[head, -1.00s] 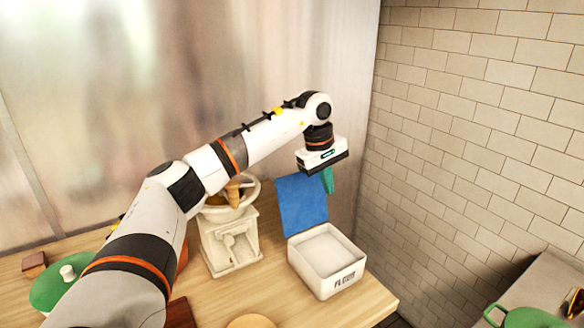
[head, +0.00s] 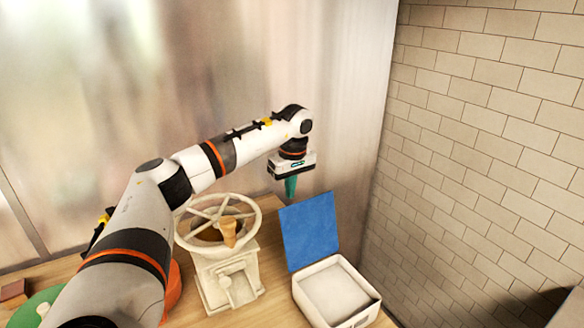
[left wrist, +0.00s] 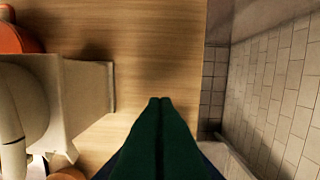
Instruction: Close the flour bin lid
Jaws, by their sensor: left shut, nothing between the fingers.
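The flour bin (head: 364,318) is a white box with pale flour in it, at the lower middle of the head view. Its blue lid (head: 309,231) stands raised at the back edge, leaning slightly backward, so the bin is open. My left gripper (head: 290,190) has green fingers pointing down, behind and to the left of the lid's upper edge. In the left wrist view its green fingers (left wrist: 160,104) are together with nothing between them. Blue parts show at both sides of the fingers there. My right gripper is not in view.
A cream grinder (head: 226,285) with a wheel-like top stands left of the bin. An orange object (head: 172,292) and a green lid (head: 36,308) are farther left. A brick wall (head: 480,150) is on the right. Bare wooden counter (left wrist: 150,50) shows in the left wrist view.

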